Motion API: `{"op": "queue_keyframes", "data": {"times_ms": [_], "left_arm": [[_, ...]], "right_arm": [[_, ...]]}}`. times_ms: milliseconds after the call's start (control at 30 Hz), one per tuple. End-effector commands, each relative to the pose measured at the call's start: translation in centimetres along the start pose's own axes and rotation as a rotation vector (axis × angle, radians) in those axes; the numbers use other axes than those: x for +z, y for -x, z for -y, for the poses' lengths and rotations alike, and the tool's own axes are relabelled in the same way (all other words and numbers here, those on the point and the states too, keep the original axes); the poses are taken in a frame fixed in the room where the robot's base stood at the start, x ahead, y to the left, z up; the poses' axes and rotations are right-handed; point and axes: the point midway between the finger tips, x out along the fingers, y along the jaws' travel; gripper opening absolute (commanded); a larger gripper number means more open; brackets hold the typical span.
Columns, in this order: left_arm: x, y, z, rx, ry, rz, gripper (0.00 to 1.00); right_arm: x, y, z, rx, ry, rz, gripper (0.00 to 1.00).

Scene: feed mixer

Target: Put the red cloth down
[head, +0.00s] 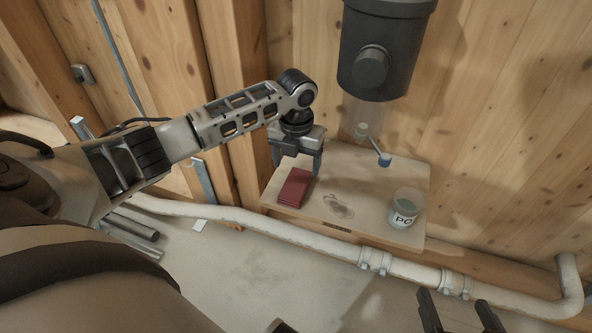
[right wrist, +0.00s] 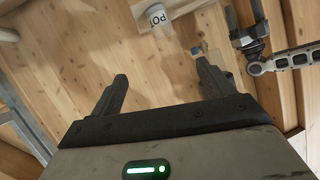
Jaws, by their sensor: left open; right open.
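The red cloth (head: 294,188) is folded into a small block and lies on the left part of the wooden shelf (head: 370,225) in the head view. My left gripper (head: 297,167) is open just above and behind the cloth, with its fingers pointing down. Whether a finger touches the cloth I cannot tell. My left gripper (right wrist: 248,30) also shows at the upper right of the right wrist view. My right gripper (head: 458,312) is open and empty at the bottom right of the head view, away from the shelf. Its fingers (right wrist: 162,88) stand apart in the right wrist view.
A labelled pot (head: 405,208) stands at the shelf's right end. A dark hopper (head: 385,50) hangs on the wall above, with a blue-tipped lever (head: 384,159) below it. A dark stain (head: 338,206) marks the shelf's middle. A pale pipe (head: 290,232) runs along the shelf's front.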

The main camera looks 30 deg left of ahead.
Motion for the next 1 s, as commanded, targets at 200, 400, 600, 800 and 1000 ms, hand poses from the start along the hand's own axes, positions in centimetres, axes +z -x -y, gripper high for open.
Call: {"op": "queue_keyframes", "data": {"times_ms": [200, 400, 600, 800, 1000], "left_arm": [[0.1, 4.2, 0.0, 0.000, 0.001, 0.001, 0.76], [0.0, 5.5, 0.0, 0.000, 0.000, 0.000, 0.76], [0.0, 5.5, 0.0, 0.000, 0.000, -0.001, 0.76], [0.0, 5.5, 0.0, 0.000, 0.001, -0.001, 0.76], [-0.3, 5.0, 0.4, -0.006, 0.017, -0.001, 0.76]], "right_arm": [[1.3, -0.3, -1.0, 0.032, -0.014, 0.083, 0.80], [1.7, -0.5, -1.1, 0.037, -0.022, 0.107, 0.80], [2.1, -0.6, -1.1, 0.038, -0.022, 0.118, 0.80], [2.0, -0.6, -1.1, 0.037, -0.022, 0.112, 0.80], [1.3, -0.6, -1.1, 0.035, -0.018, 0.095, 0.80]]}}
